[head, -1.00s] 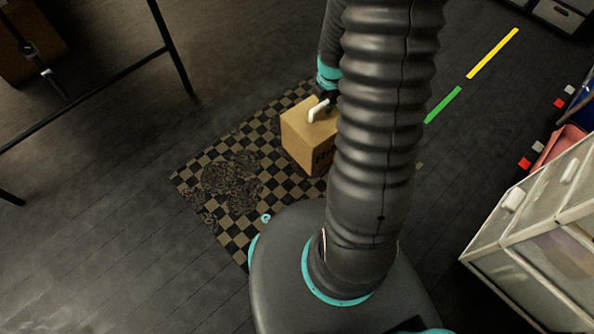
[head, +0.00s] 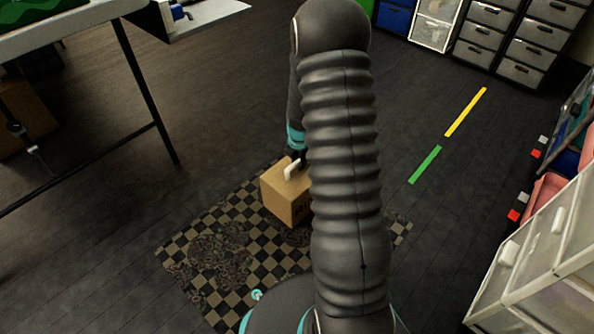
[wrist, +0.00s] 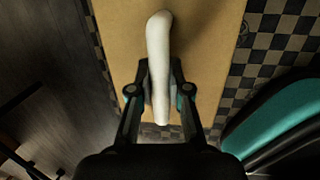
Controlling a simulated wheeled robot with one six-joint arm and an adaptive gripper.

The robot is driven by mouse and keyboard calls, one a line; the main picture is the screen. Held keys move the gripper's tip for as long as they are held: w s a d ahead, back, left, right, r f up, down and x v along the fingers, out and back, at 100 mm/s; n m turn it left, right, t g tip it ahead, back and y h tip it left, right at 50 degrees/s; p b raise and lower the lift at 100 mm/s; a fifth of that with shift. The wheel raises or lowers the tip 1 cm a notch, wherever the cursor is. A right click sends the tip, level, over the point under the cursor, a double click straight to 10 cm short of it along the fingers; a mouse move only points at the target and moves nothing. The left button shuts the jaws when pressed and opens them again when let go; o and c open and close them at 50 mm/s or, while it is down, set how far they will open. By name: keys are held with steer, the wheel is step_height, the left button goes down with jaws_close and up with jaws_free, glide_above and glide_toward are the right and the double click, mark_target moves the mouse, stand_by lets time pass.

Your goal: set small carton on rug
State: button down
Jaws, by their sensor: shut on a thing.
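The small carton (head: 283,200) is a brown cardboard box with a white handle (head: 294,168) on top and dark print on one side. My gripper (wrist: 160,95) is shut on the white handle, which lies between its fingers in the wrist view. The carton's brown top (wrist: 120,50) fills the middle of that view. The rug (head: 190,242) is a black-and-tan checkered mat with dark swirl patches. The carton overlaps the rug's far edge in the head view; whether it touches the rug or hangs above it, I cannot tell. My arm hides the carton's right part.
A table with dark legs (head: 145,85) stands at the left. A white drawer unit (head: 540,250) and pink bins (head: 545,195) are at the right. Grey drawers (head: 490,40) line the back. Green (head: 425,165) and yellow (head: 466,112) floor strips lie on otherwise clear floor.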

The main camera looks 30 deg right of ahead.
steer(key=shift+w+f, duration=0.25)
steer(key=shift+w, duration=0.15)
steer(key=shift+f+b, duration=0.35)
steer(key=shift+f, duration=1.55)
steer(key=shift+f, duration=0.2)
steer(key=c, duration=1.1)
jaws_free()
steer(key=shift+r, duration=0.1)
